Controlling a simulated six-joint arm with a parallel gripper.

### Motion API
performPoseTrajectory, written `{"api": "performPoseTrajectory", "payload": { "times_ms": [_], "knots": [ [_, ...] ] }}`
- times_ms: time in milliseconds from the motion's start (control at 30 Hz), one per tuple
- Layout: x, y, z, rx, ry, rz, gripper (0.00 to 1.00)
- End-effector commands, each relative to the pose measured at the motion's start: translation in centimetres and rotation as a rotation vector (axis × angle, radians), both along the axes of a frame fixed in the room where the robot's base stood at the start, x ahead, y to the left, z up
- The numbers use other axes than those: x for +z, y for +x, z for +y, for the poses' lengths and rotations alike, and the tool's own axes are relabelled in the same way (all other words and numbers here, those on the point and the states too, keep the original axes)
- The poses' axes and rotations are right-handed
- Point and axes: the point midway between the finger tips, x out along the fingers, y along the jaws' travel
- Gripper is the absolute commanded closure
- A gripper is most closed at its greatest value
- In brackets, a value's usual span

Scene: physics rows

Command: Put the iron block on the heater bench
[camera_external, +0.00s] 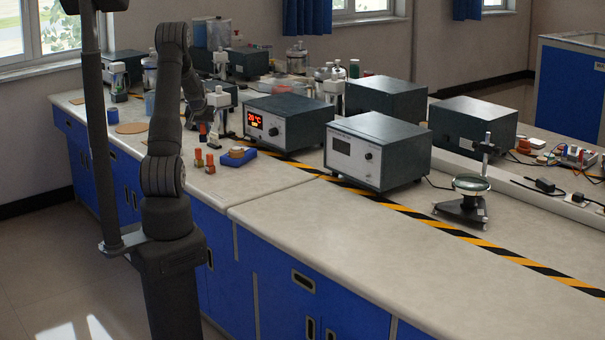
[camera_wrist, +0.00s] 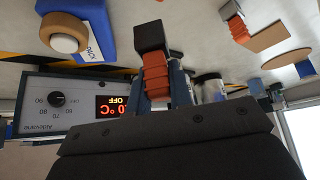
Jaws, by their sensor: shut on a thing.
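In the wrist view my gripper (camera_wrist: 160,88) is shut on the orange ribbed grip of a dark block (camera_wrist: 150,37), which looks like the iron block. In the external view, the block's orange part (camera_external: 203,129) shows below my gripper (camera_external: 214,112), apparently above the bench. A blue base with a round tan and white pad (camera_wrist: 66,33) is beside the held block; it also shows in the external view (camera_external: 243,158). A unit with a dial and a red display reading °C and OFF (camera_wrist: 60,101) stands near; its front shows in the external view (camera_external: 262,122). I cannot tell which is the heater bench.
Another orange-gripped block (camera_wrist: 237,26) stands on the bench; small orange pieces show in the external view (camera_external: 198,158). Grey instrument boxes (camera_external: 376,150) stand to the right. A striped strip (camera_external: 440,226) crosses the bench; its front (camera_external: 310,235) is clear.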

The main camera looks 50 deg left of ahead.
Motion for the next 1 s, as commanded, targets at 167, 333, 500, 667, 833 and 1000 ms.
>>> {"api": "performPoseTrajectory", "payload": {
  "times_ms": [167, 333, 500, 667, 833, 1000],
  "knots": [
    [-2.6, -1.7, 4.0, 0.005, -0.001, 0.000, 1.00],
    [-4.4, -2.8, 6.8, 0.002, 0.001, -0.001, 1.00],
    [-5.2, -3.3, 7.9, -0.001, 0.001, 0.000, 1.00],
    [-6.7, -3.3, 7.9, -0.001, -0.002, 0.001, 1.00],
    [-9.0, -3.3, 7.9, -0.001, -0.001, 0.000, 1.00],
    [-9.1, -3.2, 7.9, -0.002, 0.002, -0.001, 1.00]
  ]
}}
